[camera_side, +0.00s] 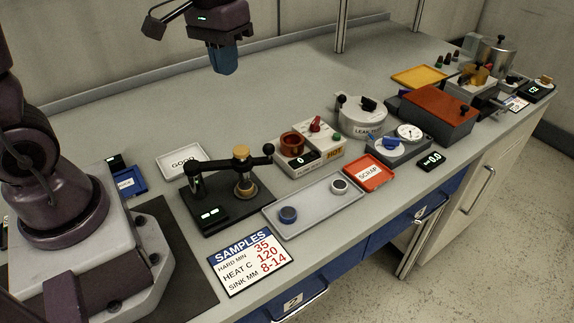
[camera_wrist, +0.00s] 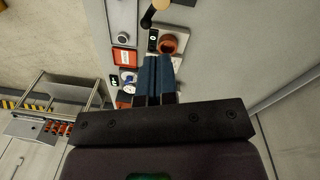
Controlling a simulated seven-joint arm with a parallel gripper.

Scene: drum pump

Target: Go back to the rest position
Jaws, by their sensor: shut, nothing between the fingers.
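My gripper (camera_side: 224,62) hangs high above the back part of the bench in the side view, pointing down, with its blue fingers together and nothing between them. In the wrist view the blue fingers of my gripper (camera_wrist: 157,76) lie side by side in the middle, with the bench far below. The gripper touches nothing. The bench top (camera_side: 120,120) is grey and open below and behind it.
A grey tray (camera_side: 318,205) holds a blue and a pale puck. Around it are a black press (camera_side: 225,205), a red-cup heater (camera_side: 305,150), a white SAMPLES card (camera_side: 250,262), a GOOD tray (camera_side: 180,161) and a red SCRAP tray (camera_side: 366,173). Several devices stand right.

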